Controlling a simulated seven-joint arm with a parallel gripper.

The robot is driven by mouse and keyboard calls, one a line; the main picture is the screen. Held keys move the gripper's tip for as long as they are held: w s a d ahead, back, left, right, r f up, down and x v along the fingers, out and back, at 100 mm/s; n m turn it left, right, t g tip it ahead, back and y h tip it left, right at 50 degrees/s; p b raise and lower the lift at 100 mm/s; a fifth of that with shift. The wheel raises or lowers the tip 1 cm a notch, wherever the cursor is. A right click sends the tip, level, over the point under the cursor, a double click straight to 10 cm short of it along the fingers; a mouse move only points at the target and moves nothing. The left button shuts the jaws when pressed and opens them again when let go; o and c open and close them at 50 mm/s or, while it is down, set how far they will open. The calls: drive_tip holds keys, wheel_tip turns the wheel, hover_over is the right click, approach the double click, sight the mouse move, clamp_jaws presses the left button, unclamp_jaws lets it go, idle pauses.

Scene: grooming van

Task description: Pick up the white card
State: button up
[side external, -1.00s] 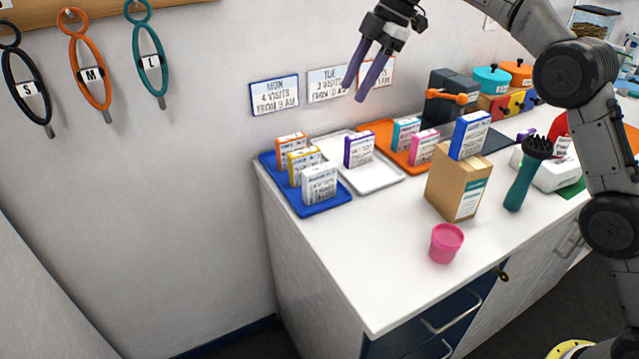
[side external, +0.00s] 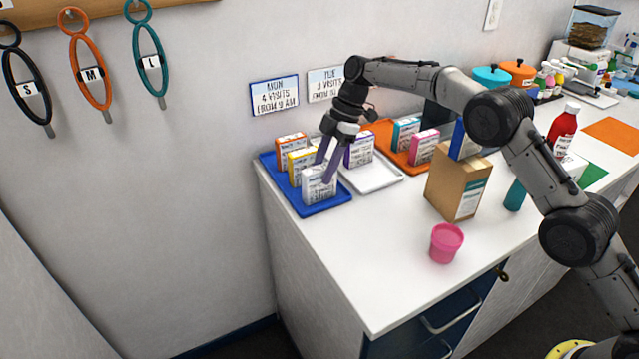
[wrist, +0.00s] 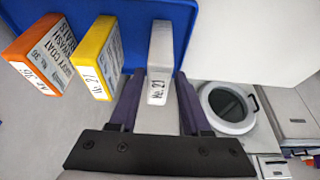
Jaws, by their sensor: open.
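The white card (side external: 318,186) is a thick, box-like card with printed text, upright at the front of the blue tray (side external: 329,207). In the wrist view the white card (wrist: 160,55) is edge-on, with its near end between the fingertips. My gripper (side external: 325,165) is open and reaches down over the card, one finger to each side. In the wrist view my gripper (wrist: 155,100) shows a gap on the left of the card and a smaller one on the right. I cannot tell whether either finger touches it.
A yellow card (side external: 301,163) and an orange card (side external: 290,146) stand behind it on the same tray. A purple card (side external: 359,151) stands on the white tray (side external: 378,180) to the right. A cardboard box (side external: 455,187) and pink cup (side external: 446,243) stand farther right.

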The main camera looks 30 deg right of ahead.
sight(315, 187)
drive_tip(key=shift+x, duration=2.85)
drive_tip(key=shift+w+r, duration=0.1)
clamp_jaws()
